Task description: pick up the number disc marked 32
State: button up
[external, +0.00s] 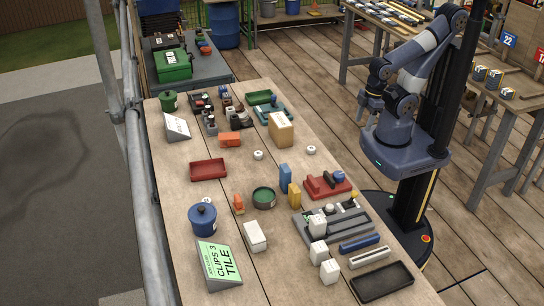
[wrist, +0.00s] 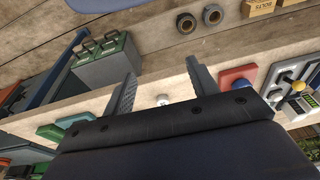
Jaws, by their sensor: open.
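Two small white round pieces lie apart on the workbench (external: 180,240) in the external view: one left of centre (external: 258,155), one nearer my arm (external: 311,149). They could be number discs, but no number is legible, so I cannot tell which, if either, is marked 32. In the wrist view one white round piece (wrist: 163,100) shows between my fingers, partly hidden by the gripper body. My gripper (wrist: 160,68) is open and empty. In the external view my arm is folded, with my gripper (external: 363,112) raised past the bench's right edge.
A red tray (external: 208,169) lies farther left. A blue pot (external: 202,218) stands nearer the front. Bare wood surrounds both white pieces.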

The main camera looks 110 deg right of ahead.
aim_at(208, 199)
jog(key=shift+s+f, duration=0.1)
jog(key=shift+s, duration=0.05)
